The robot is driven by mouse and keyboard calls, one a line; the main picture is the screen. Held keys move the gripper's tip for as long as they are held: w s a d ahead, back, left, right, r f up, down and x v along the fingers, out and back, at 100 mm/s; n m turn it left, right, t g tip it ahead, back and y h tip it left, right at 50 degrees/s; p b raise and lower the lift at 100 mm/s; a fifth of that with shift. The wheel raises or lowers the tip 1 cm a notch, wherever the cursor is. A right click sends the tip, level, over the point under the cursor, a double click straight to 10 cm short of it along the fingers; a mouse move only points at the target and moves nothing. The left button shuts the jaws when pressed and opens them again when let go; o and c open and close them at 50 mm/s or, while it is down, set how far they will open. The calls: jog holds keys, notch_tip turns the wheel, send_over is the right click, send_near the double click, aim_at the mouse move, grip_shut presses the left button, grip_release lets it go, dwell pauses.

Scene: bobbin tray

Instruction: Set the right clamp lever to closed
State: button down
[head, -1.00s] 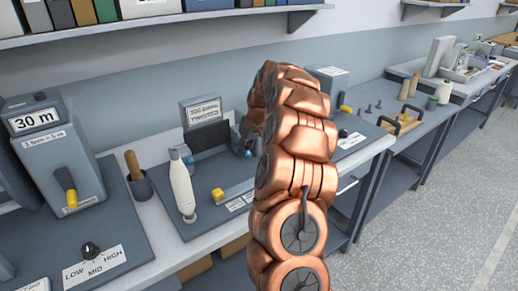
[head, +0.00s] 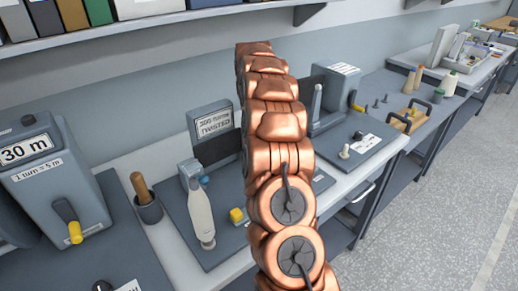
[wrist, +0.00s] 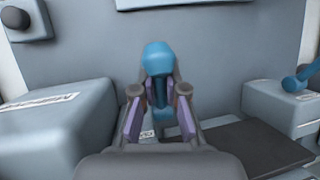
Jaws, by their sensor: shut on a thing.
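My gripper (wrist: 158,95) is shut on a blue lever with a rounded knob (wrist: 158,58), which I take as the right clamp lever. The fingers sit on either side of it below the knob. Whether the lever stands open or closed I cannot tell. A second blue lever (wrist: 303,76) on a grey block shows at the right of the wrist view, untouched. In the head view, the left clamp's small blue lever (head: 203,181) shows clear of my arm. The right clamp and my gripper are hidden behind my copper arm there.
A white bottle-shaped thing (head: 200,217) and a yellow knob (head: 237,215) stand near the left clamp. The length counter (head: 62,180) with a yellow-tipped crank is at left. A pot with a wooden handle (head: 148,208) stands between. A shelf (head: 150,28) hangs above.

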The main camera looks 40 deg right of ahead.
jog(key=shift+w+r+g+p, duration=0.1)
jog(key=shift+r+g+p, duration=0.45)
jog(key=shift+p, duration=0.65)
jog(key=c, duration=1.2)
grip_release()
jog(key=shift+o, duration=0.4)
jog(key=shift+f, duration=0.15)
